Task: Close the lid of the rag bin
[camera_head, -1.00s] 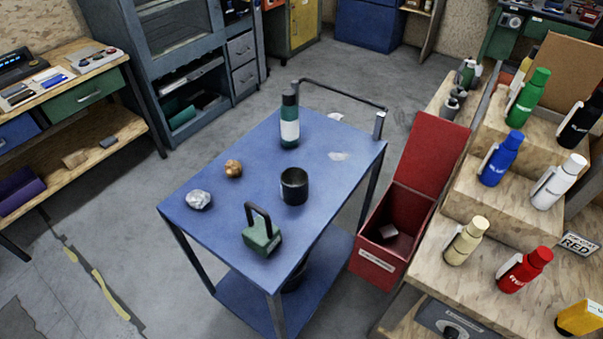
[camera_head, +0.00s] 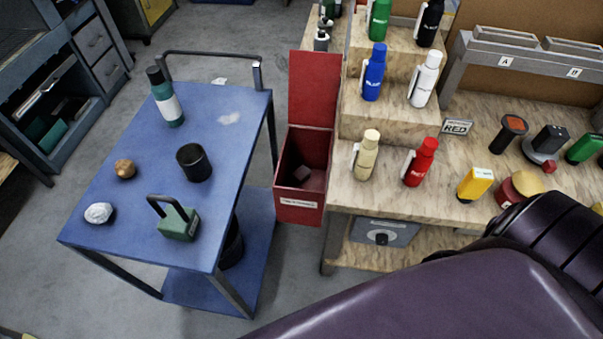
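The red rag bin (camera_head: 299,210) stands on the floor between the blue cart and the wooden workbench. Its red lid (camera_head: 314,90) is open, standing up at the back of the bin. A small dark reddish item (camera_head: 302,173) lies inside. A pale label is on the bin's front. A dark purple arm link of mine fills the lower right of the view, in front of the bench. Neither of my grippers is in view.
The blue cart (camera_head: 226,150) left of the bin holds a bottle, a black cup (camera_head: 194,163), a green handled block (camera_head: 178,224) and crumpled balls. The workbench (camera_head: 390,197) right of the bin carries several bottles and tools. Floor shows in front of the bin.

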